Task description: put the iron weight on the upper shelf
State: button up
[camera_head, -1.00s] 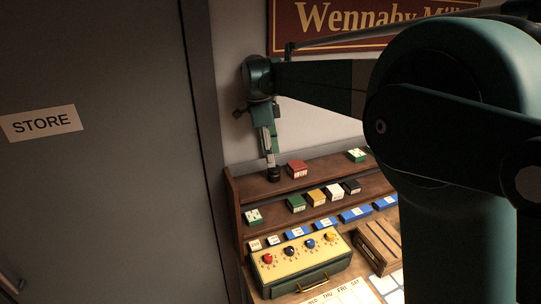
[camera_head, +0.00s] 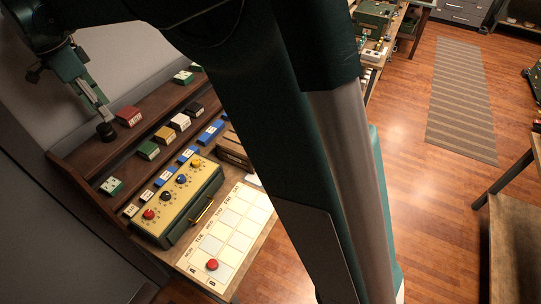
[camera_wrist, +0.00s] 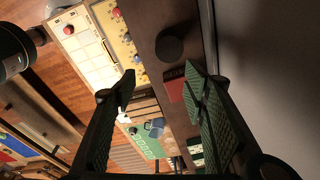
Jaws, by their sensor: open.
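The iron weight, a small dark cylinder (camera_head: 106,131), stands on the upper shelf (camera_head: 86,153) near its left end, left of a red box. It also shows in the wrist view as a dark disc (camera_wrist: 169,47) on the brown shelf board. My gripper (camera_head: 99,110) is just above the weight in the head view, pointing down. In the wrist view my gripper (camera_wrist: 160,82) has its two green-padded fingers spread wide with nothing between them. The weight appears clear of both fingers there.
A red box (camera_head: 128,116) is close beside the weight. A green-and-white box (camera_head: 183,76) is farther along the upper shelf. Several small boxes fill the lower tier. A yellow-topped panel with knobs (camera_head: 168,196) and a calendar board (camera_head: 226,240) are in front.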

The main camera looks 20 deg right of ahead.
jog(key=s+d+r+n+t+y, duration=0.1)
jog(key=s+d+r+n, duration=0.15)
jog(key=d, duration=0.75)
jog(key=s+d+r+n+t, duration=0.1)
jog(key=s+d, duration=0.3)
jog(key=d, duration=0.6)
jog(key=s+d+r+n+y, duration=0.1)
jog(key=s+d+r+n, duration=0.15)
jog(key=d, duration=0.75)
jog(key=s+d+f+n+t, duration=0.2)
jog(key=s+d+f, duration=0.4)
jog(key=s+d, duration=0.4)
jog(key=s+d+f+n+t, duration=0.2)
jog(key=s+d+f+n, duration=0.2)
jog(key=s+d, duration=0.7)
notch_tip(320, 180, down, 2)
jog(key=shift+s+d+n+h, duration=0.15)
jog(key=shift+s+n+h, duration=0.2)
jog(key=shift+s, duration=0.35)
